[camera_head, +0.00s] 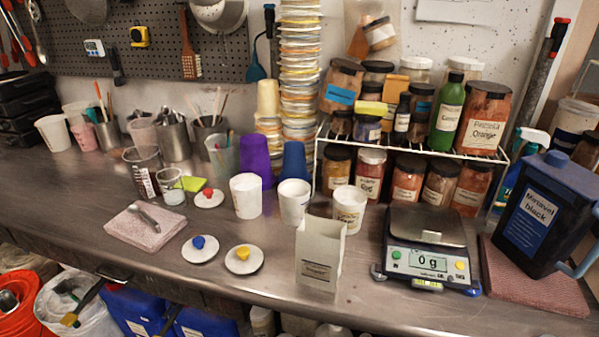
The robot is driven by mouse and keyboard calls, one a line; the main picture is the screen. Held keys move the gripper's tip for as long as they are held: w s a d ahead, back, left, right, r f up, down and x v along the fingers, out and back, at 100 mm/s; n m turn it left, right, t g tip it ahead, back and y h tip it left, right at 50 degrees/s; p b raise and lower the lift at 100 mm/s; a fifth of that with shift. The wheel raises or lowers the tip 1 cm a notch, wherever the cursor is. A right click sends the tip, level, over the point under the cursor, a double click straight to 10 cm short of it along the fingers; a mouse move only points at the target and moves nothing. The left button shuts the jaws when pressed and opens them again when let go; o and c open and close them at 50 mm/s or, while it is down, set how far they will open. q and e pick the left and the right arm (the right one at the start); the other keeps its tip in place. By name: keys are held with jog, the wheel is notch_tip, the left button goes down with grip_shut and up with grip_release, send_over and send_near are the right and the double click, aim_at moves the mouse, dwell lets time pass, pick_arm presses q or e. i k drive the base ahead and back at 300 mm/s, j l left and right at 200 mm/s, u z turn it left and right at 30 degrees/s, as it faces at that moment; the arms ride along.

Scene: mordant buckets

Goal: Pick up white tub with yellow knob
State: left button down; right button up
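A low white round piece with a yellow knob (244,259) lies on the steel counter near its front edge, left of a white paper bag (319,255). It looks like a flat lid or dish; I cannot tell how deep it is. A similar white piece with a blue knob (200,249) lies just left of it. Another with a red knob (209,198) lies farther back. Three white tubs without knobs stand behind: one at left (246,196), one in the middle (293,202) and one at right (349,209). Neither of my grippers is in view.
A scale (428,262) reading 0 g, a dark blue jug (546,215) and a wire rack (410,148) of jars fill the right. A pink folded cloth (146,228) with a spoon lies left. Buckets stand below the counter edge. Bare counter surrounds the knobbed pieces.

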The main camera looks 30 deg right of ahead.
aim_at(349, 201)
jog(key=z, duration=1.3)
